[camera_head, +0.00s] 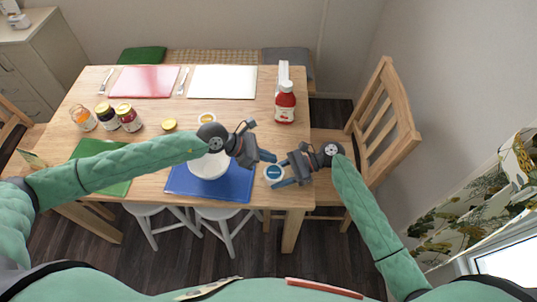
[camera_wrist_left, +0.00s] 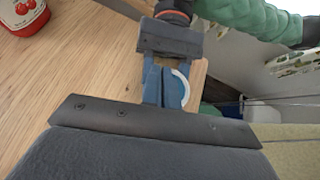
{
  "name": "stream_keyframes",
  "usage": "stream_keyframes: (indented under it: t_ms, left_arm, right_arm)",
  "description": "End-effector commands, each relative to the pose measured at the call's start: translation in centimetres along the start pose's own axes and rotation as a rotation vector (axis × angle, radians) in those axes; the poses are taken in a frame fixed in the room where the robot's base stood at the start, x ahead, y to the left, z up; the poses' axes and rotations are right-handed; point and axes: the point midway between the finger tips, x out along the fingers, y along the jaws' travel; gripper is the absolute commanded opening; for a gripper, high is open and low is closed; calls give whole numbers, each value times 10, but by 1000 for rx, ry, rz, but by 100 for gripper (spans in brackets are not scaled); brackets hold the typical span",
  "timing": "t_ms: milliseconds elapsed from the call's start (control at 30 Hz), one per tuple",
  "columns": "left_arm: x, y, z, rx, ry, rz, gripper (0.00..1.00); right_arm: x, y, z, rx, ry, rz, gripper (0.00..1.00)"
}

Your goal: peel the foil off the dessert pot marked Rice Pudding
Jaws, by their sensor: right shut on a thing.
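A small dessert pot (camera_head: 273,174) with a white rim and blue label is near the table's front right corner. Its print is too small to read. My right gripper (camera_head: 284,172) is shut on the pot from the right. My left gripper (camera_head: 270,157) is just behind the pot's top, close to the right gripper's fingers. In the left wrist view the pot's rim and blue label (camera_wrist_left: 176,88) show partly behind blue fingers. Whether the left fingers are apart or closed, or touch the foil, I cannot tell.
A white bowl (camera_head: 209,167) stands on a blue mat (camera_head: 236,184) under my left forearm. A red bottle (camera_head: 285,104) stands behind the grippers. Several jars (camera_head: 107,116) are at the left, and another pot (camera_head: 207,118) is near the middle. A chair (camera_head: 383,118) stands at the right.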

Motion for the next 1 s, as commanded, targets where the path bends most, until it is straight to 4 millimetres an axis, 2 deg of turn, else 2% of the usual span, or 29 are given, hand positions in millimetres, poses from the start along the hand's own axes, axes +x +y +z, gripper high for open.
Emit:
stream_keyframes:
  t_ms: [67, 1000]
  left_arm:
    - [0, -4, 0, 41, -8, 28, 0]
    - [-16, -34, 14, 38, -7, 26, 0]
  right_arm:
    - [0, 0, 0, 0, 0, 0, 27]
    - [0, 0, 0, 0, 0, 0, 27]
